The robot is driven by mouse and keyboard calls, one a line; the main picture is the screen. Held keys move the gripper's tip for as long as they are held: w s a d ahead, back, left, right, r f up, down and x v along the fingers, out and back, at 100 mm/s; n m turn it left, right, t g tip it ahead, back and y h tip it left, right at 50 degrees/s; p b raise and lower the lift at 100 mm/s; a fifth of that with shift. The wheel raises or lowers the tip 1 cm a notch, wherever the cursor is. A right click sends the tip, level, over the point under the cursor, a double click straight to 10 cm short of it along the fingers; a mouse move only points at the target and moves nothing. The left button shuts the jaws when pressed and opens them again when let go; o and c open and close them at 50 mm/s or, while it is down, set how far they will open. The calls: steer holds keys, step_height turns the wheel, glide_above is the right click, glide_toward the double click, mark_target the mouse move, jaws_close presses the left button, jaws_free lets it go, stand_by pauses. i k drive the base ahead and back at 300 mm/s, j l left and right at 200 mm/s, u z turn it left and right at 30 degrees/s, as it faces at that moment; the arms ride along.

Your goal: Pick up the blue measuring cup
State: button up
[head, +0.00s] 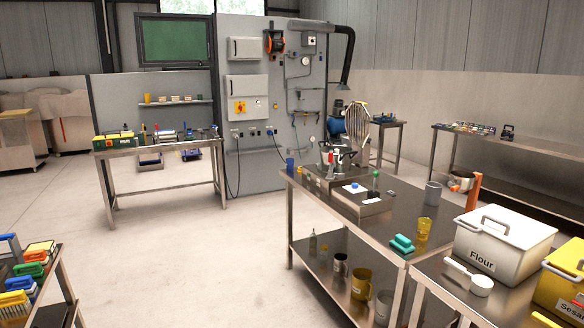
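A small blue cup-like object (290,162) stands at the far left corner of the steel worktable (330,212). It is the only blue cup shape I can make out, and it is too small to tell whether it has measuring marks. A white scoop-shaped measuring cup with a long handle (480,284) lies on the near right table, in front of the flour bin. My gripper is not in view, and nothing is seen touching the blue cup.
The worktable also holds a grey cup (433,193), a yellow cup (424,229) and teal blocks (402,243). A white flour bin (487,247) stands at right. Several tools fill a table at lower left (62,268). The floor (190,265) left of the worktable is clear.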

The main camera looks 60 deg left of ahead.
mark_target(290, 162)
steer(key=u, duration=2)
